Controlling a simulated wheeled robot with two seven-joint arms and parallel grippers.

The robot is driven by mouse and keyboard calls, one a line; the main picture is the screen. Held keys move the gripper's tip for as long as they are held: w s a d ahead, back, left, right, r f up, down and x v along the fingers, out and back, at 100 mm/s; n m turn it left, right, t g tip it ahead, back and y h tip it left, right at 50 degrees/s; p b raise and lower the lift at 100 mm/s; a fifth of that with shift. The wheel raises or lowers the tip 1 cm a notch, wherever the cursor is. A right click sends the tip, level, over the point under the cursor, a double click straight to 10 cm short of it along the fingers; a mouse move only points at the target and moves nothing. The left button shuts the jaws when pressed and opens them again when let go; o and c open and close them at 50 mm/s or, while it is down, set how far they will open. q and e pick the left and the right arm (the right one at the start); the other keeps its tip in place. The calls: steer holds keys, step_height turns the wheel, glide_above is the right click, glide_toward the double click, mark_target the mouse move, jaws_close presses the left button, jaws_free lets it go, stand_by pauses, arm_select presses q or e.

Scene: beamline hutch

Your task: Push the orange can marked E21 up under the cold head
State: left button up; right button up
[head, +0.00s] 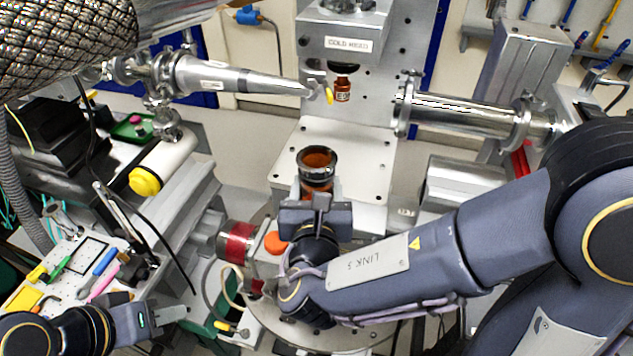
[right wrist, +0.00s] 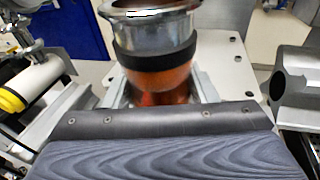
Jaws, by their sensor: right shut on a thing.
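An orange can (head: 317,172) with a dark band and a metal rim stands upright between the fingers of my right gripper (head: 318,190). In the right wrist view the can (right wrist: 157,70) fills the upper middle, with a finger on each side; no marking on it can be read. My right gripper is shut on it. The cold head (head: 348,45), a grey block with a label, is above and behind the can, with a clear gap between. My left gripper (head: 160,314) is low at the left, away from the can; its fingers are too unclear to judge.
A small brown-orange labelled vessel (head: 342,89) is below the cold head. A tapered metal tube (head: 235,77) comes in from the left and a thick pipe (head: 465,112) from the right. A white plate (head: 365,160) lies behind the can. Tools lie on a tray (head: 70,290).

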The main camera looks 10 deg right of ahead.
steer(key=shift+w+d+p, duration=0.1)
steer(key=shift+w+d, duration=0.55)
steer(key=shift+w, duration=0.9)
steer(key=shift+w+d+p, duration=0.15)
steer(key=shift+w+d, duration=0.55)
steer(key=shift+w, duration=0.8)
steer(key=shift+w+d+p, duration=0.1)
steer(key=shift+w+d, duration=0.55)
steer(key=shift+w, duration=0.9)
steer(key=shift+w+d+p, duration=0.2)
steer(key=shift+w+d, duration=0.2)
steer(key=shift+w, duration=0.55)
steer(key=shift+w+d+p, duration=0.2)
steer(key=shift+w+d, duration=0.2)
steer(key=shift+w, duration=0.6)
steer(key=shift+w+d+p, duration=0.2)
steer(key=shift+w+d, duration=0.2)
steer(key=shift+w, duration=0.55)
steer(key=shift+w+r, duration=0.15)
step_height(320, 180, up, 6)
steer(key=p, duration=0.3)
steer(key=shift+f+p, duration=0.25)
steer(key=shift+p, duration=0.1)
steer(key=shift+b, duration=0.55)
steer(key=shift+r, duration=0.3)
steer(key=shift+b, duration=0.4)
steer(key=shift+r, duration=0.4)
